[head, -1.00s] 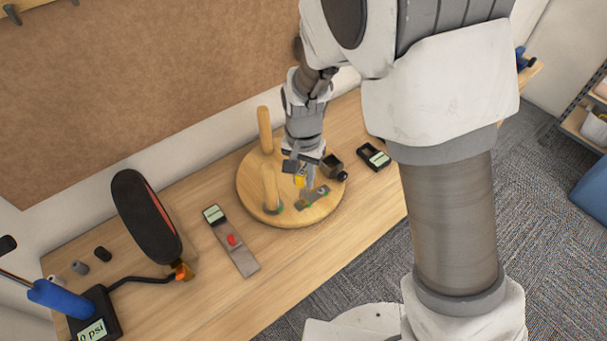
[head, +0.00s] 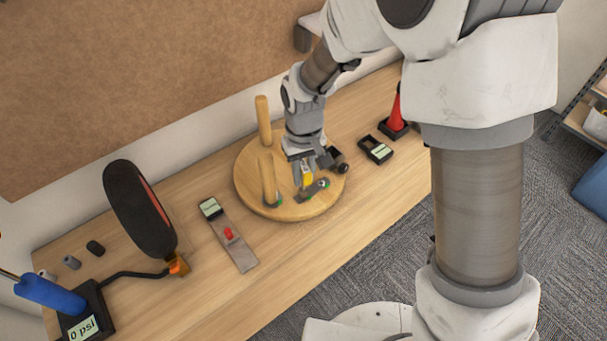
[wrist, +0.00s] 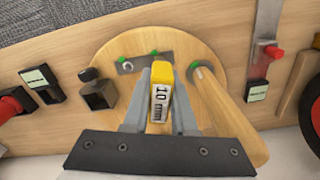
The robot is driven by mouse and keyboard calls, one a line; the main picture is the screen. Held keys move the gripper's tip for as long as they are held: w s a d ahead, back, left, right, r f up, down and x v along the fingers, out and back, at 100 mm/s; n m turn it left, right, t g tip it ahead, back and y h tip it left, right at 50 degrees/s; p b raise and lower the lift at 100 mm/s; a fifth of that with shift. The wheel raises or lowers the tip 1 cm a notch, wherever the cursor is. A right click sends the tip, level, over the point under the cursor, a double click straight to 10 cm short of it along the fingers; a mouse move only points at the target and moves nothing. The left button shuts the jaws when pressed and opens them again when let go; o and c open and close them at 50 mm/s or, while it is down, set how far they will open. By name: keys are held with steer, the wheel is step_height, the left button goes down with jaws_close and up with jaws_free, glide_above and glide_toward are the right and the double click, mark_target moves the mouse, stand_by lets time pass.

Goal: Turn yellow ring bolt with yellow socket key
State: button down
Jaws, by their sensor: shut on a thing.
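My gripper (head: 304,182) is shut on the yellow socket key (wrist: 161,88), which carries a white label reading 10. The key also shows as a small yellow patch in the head view (head: 308,180). The key is over a round wooden disc (head: 250,195), close to a flat grey metal strip (wrist: 145,62) with green marks. A round grey piece (wrist: 127,67) sits at one end of the strip. I cannot make out a yellow ring bolt, and the key's lower end is hidden, so I cannot tell whether it touches anything.
A dark block (head: 331,158) sits at the disc's right edge. A black display box (head: 376,149) and a red cone (head: 396,108) stand right. A grey strip with a red knob (head: 229,234) lies left.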

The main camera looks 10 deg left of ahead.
mark_target(304, 165)
steer(key=n+p, duration=0.1)
steer(key=n, duration=0.5)
steer(key=shift+r+n, duration=0.15)
steer(key=shift+n, duration=0.25)
steer(key=n+p, duration=0.1)
steer(key=n, duration=0.1)
steer(key=shift+n, duration=0.4)
steer(key=shift+w+n+p, duration=0.1)
steer(key=shift+n+p, duration=0.45)
steer(key=shift+n, duration=1.15)
steer(key=shift+f+m+b, duration=0.2)
steer(key=shift+m+b, duration=0.15)
steer(key=shift+m, duration=0.15)
steer(key=shift+r, duration=0.1)
steer(key=shift+r+p, duration=1.85)
steer(key=shift+r, duration=0.45)
